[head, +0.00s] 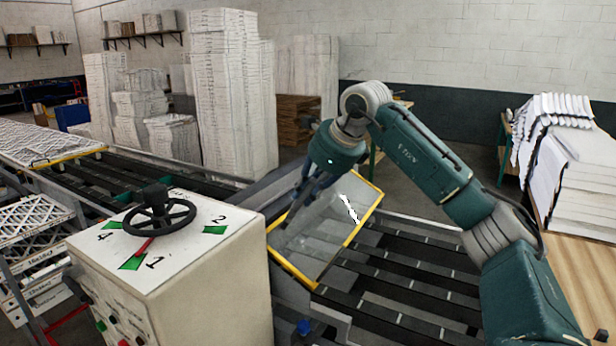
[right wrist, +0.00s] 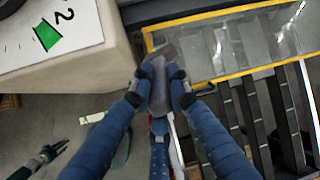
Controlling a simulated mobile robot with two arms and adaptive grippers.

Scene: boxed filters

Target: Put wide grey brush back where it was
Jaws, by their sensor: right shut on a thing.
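In the right wrist view, the wide grey brush (right wrist: 158,92) is between the fingertips of my right gripper (right wrist: 160,88), which is shut on it. Its wider end points to the top of the picture, just right of the white control box. The brush cannot be made out clearly there. A dark jointed part at the lower left of the wrist view looks like my left gripper (right wrist: 46,156); its opening is unclear.
The control box (head: 170,250) has a black handwheel (head: 158,214) and numbered green marks on top. The tilted clear panel (head: 330,235) has a ragged white patch. White filters are stacked on a table (head: 590,245) at the right.

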